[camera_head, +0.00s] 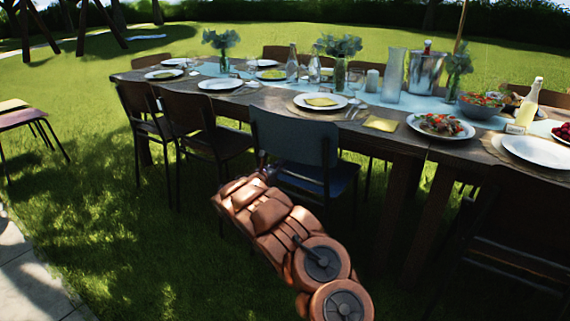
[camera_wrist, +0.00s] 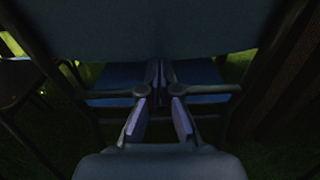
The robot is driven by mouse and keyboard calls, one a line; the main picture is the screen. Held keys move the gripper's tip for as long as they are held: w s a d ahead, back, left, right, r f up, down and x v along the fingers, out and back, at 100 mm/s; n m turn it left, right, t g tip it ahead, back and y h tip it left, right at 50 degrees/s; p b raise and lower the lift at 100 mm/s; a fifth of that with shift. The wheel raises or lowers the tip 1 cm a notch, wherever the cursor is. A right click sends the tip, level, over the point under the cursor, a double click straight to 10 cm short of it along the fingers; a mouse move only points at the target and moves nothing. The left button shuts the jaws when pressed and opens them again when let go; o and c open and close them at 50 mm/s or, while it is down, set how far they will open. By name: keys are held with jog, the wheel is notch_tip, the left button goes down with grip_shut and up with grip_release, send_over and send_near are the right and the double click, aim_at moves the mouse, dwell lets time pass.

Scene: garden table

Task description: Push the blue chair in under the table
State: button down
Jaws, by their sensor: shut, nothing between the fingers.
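The blue chair (camera_head: 293,137) stands at the near long side of the table (camera_head: 236,99), its backrest towards me and its seat (camera_head: 318,180) just short of or partly under the table edge; I cannot tell which. My arm reaches to the chair from below. My gripper (camera_wrist: 158,72) is shut and empty, low behind the chair, below the backrest (camera_wrist: 150,28) and in line with the blue seat (camera_wrist: 112,78). In the head view its fingertips are mostly hidden beside the seat. I cannot tell whether they touch the chair.
Brown chairs (camera_head: 196,127) stand close on the left; a dark chair (camera_head: 520,235) stands at the right. The table carries plates, glasses, vases and a bottle (camera_head: 527,104). A bench-like seat (camera_head: 22,117) is at far left. Open grass (camera_head: 110,240) lies left of my arm.

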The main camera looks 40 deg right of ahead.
jog(key=p+v, duration=0.2)
jog(key=v, duration=1)
